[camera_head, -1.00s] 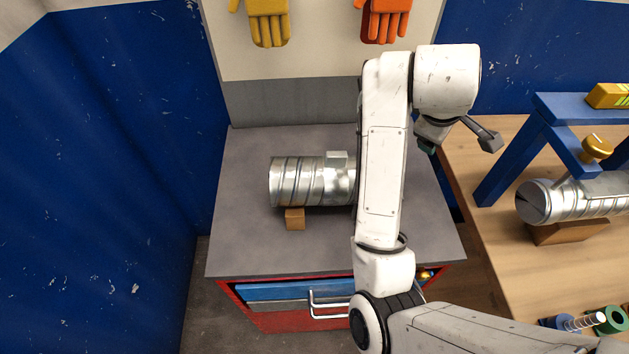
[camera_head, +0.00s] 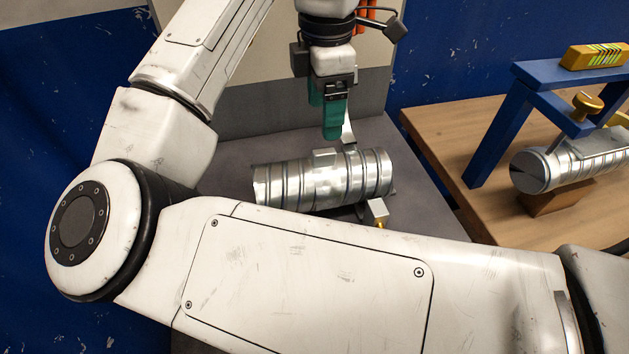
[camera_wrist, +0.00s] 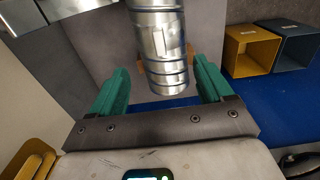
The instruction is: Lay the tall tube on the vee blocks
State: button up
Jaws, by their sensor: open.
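The tall tube, a ribbed silver duct (camera_head: 320,181) with a small raised plate on top, lies on its side over the grey cabinet top (camera_head: 240,125). It also shows in the wrist view (camera_wrist: 160,45). My gripper (camera_head: 334,132), with teal fingers, is above and just behind the tube. In the wrist view its open fingers (camera_wrist: 161,88) stand on either side of the tube's end, with gaps visible.
A wooden bench (camera_head: 455,145) at the right carries a blue frame (camera_head: 490,135) and another ribbed duct (camera_head: 560,165) on a wooden block (camera_head: 557,198). A yellow bin (camera_wrist: 252,50) and a blue-grey bin (camera_wrist: 295,50) show in the wrist view. My arm crosses the foreground.

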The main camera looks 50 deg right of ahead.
aim_at(323, 152)
notch_tip(323, 152, down, 11)
jog(key=shift+r, duration=0.2)
dwell(0.4)
jog(key=shift+a, duration=0.1)
jog(key=c, duration=1.2)
grip_shut()
jog(key=shift+f, duration=0.1)
